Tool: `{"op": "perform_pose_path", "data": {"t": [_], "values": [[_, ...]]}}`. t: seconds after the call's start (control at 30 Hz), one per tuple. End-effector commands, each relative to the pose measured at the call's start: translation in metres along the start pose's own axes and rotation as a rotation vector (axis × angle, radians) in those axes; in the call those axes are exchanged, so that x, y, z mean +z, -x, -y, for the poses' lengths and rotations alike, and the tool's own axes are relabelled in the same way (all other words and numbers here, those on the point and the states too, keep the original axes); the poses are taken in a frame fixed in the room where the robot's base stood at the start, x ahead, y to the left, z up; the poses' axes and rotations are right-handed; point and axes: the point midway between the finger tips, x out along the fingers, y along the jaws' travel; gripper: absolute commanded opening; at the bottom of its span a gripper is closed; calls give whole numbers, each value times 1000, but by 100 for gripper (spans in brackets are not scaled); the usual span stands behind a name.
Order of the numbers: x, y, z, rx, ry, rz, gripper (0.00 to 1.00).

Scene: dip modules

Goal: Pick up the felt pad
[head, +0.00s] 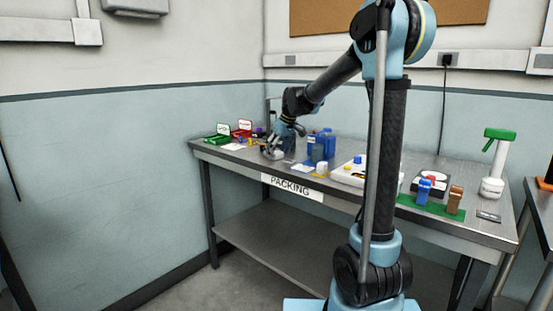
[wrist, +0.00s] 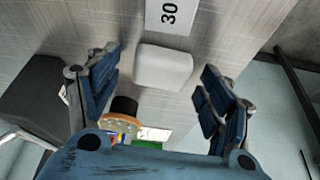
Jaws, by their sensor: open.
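A pale, rounded block, which looks like the felt pad (wrist: 163,67), lies on the grey bench top in the wrist view. My gripper (wrist: 160,88) is open, with one blue-padded finger on each side of the pad and a gap to both. The pad lies between the fingers in the picture, nothing is held, and the height above it is hard to judge. In the head view my gripper (head: 273,150) is low over the far left part of the packing bench. The pad cannot be told apart from my gripper there.
A white card marked 30 (wrist: 172,14) lies beside the pad. A black, wood-topped round thing (wrist: 122,118) and a dark box (wrist: 35,100) are near the left finger. The bench (head: 222,152) also carries blue bottles (head: 323,144), a white tray (head: 347,177) and a spray bottle (head: 497,160).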

Motion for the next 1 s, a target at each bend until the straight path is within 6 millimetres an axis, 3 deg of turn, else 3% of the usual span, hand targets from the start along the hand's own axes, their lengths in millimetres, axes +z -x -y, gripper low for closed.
{"op": "perform_pose_path", "data": {"t": [0.2, 0.4, 0.77, 1.0], "values": [[0, -1, 0, 0, 0, 0, 73], [0, -1, -1, 0, -1, 0, 37], [1, 0, -2, 1, -2, 0, 37], [-8, 22, -1, 1, -2, 0, 37]]}}
